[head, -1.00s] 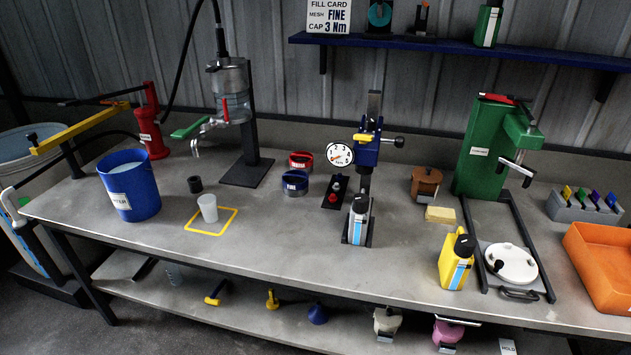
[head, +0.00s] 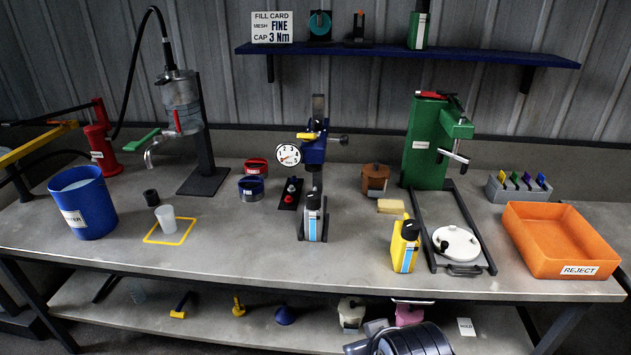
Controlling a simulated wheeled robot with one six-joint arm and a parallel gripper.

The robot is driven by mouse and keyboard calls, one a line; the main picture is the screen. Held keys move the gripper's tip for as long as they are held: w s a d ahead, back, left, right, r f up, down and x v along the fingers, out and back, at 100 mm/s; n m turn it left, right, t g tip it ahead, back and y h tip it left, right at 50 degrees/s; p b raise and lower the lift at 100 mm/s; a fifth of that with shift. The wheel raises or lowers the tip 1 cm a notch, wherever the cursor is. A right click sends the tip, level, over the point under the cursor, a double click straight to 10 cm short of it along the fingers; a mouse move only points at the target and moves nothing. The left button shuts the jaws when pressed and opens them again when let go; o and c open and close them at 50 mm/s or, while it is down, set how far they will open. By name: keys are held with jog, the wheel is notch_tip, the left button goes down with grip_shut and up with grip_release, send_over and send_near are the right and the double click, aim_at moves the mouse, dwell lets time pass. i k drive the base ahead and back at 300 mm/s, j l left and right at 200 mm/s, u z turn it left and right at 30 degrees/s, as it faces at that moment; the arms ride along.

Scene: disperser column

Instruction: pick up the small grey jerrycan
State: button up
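The small grey jerrycan (head: 313,220) stands upright near the middle of the bench. It has a black cap and a blue and white label, and sits in a dark holder in front of the blue stand with the round gauge (head: 288,155). A similar yellow jerrycan (head: 404,246) with a black cap stands to its right. A dark rounded part of my own arm shows at the bottom edge, well in front of the grey jerrycan. My gripper's fingers cannot be made out.
The blue bucket (head: 82,203) and translucent cup (head: 166,218) are at left. The green press (head: 424,142) and orange reject tray (head: 560,262) are at right. Bench surface in front of the grey jerrycan is clear. A lower shelf (head: 250,332) holds several small items.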

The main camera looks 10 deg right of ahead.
aim_at(313, 220)
jog(key=i+z, duration=0.2)
jog(key=i, duration=0.3)
jog(key=i+j+z, duration=0.2)
jog(key=i, duration=0.3)
